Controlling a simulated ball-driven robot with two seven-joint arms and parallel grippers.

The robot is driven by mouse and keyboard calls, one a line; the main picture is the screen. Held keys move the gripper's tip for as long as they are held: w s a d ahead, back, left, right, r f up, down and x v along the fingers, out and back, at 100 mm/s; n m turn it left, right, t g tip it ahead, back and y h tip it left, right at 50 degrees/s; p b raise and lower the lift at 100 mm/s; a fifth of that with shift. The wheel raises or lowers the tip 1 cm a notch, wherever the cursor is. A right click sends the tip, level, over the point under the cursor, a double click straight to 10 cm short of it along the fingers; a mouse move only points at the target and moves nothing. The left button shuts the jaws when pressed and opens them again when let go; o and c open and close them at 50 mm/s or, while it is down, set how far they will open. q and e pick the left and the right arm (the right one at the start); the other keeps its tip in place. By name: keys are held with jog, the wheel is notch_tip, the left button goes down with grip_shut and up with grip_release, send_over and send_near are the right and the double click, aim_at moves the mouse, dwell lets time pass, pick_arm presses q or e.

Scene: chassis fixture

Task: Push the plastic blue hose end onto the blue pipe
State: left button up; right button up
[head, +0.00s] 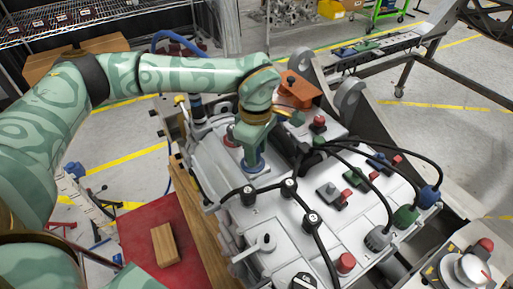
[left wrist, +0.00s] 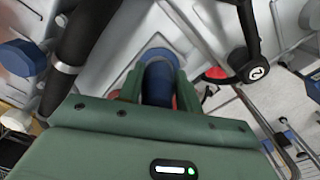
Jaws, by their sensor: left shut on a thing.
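My left gripper (head: 253,150) points down over the pale grey chassis top (head: 214,160). In the left wrist view its two green fingers (left wrist: 158,88) are shut on a dark blue cylindrical piece (left wrist: 157,84), which looks like the hose end. A lighter blue round part (left wrist: 158,54), apparently the blue pipe with its base, lies straight beyond that piece. In the head view a blue base (head: 252,166) shows just under the fingertips. The fingers hide the join, so I cannot tell how far the two overlap. My right gripper is out of view.
Black cables with ball-shaped joints (head: 288,187) run close to the right of the gripper. Blue and green connectors (head: 428,197) stand at the chassis's right side. An orange block (head: 295,90) sits behind. A red mat with a wooden block (head: 165,244) lies front left.

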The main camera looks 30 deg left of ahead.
pick_arm(q)
jog(key=shift+f, duration=0.5)
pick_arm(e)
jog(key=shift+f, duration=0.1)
pick_arm(q)
jog(key=o, duration=1.3)
jog(key=shift+c, duration=0.2)
jog(key=shift+r, duration=0.15)
notch_tip(320, 180, up, 6)
jog(key=p, duration=0.5)
jog(key=shift+p, duration=0.3)
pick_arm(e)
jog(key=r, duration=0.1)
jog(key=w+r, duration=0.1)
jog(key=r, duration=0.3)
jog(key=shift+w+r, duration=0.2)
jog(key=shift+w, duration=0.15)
